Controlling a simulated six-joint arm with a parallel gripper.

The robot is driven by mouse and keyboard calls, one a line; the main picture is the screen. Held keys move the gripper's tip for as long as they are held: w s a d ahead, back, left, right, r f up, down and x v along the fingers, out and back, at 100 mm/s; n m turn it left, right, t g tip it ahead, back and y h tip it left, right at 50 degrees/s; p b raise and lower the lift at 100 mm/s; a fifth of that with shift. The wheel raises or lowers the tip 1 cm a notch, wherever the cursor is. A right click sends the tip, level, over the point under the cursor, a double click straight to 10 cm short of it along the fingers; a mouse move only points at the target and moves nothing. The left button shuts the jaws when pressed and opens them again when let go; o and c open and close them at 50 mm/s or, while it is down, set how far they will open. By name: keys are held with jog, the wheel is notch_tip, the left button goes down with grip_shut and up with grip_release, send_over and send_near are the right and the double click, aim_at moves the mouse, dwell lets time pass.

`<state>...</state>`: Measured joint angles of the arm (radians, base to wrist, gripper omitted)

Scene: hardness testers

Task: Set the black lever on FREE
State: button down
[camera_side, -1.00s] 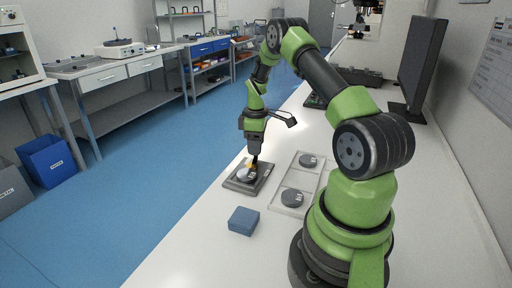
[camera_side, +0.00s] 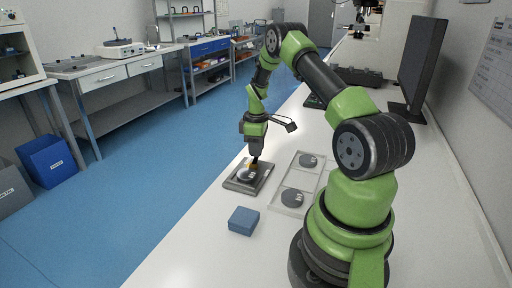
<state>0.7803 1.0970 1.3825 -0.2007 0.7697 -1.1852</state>
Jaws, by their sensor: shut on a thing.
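My gripper (camera_side: 254,163) points down over a dark square base (camera_side: 237,184) near the left edge of the white bench. A round light grey disc (camera_side: 244,176) sits on this base, partly hidden by the fingers. A small yellow-orange patch shows at the fingertips. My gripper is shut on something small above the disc. The fingers and the small scale hide what it is. I cannot make out the black lever or the FREE mark in this view.
A pale tray (camera_side: 295,211) with two dark round discs (camera_side: 292,197) lies right of the base. A blue block (camera_side: 243,221) stands in front. A black monitor (camera_side: 421,65) and a dark keyboard-like case (camera_side: 357,76) are farther back.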

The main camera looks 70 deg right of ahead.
jog(key=m, duration=0.1)
jog(key=s+m, duration=0.1)
jog(key=m, duration=0.1)
jog(key=shift+s+m, duration=0.15)
jog(key=shift+m, duration=0.15)
jog(key=m, duration=0.1)
jog(key=s+m, duration=0.1)
jog(key=m, duration=0.2)
jog(key=shift+s+a+m, duration=0.2)
jog(key=shift+s+m, duration=0.05)
jog(key=shift+m, duration=0.05)
jog(key=m, duration=0.1)
jog(key=s+m, duration=0.1)
jog(key=m, duration=0.1)
jog(key=shift+a, duration=0.4)
jog(key=shift+s+a+m, duration=0.15)
jog(key=shift+a+m, duration=0.1)
jog(key=shift+m, duration=0.75)
jog(key=shift+s+a+m, duration=0.15)
jog(key=shift+a+m, duration=0.1)
jog(key=shift+m, duration=0.75)
jog(key=c, duration=1)
grip_release()
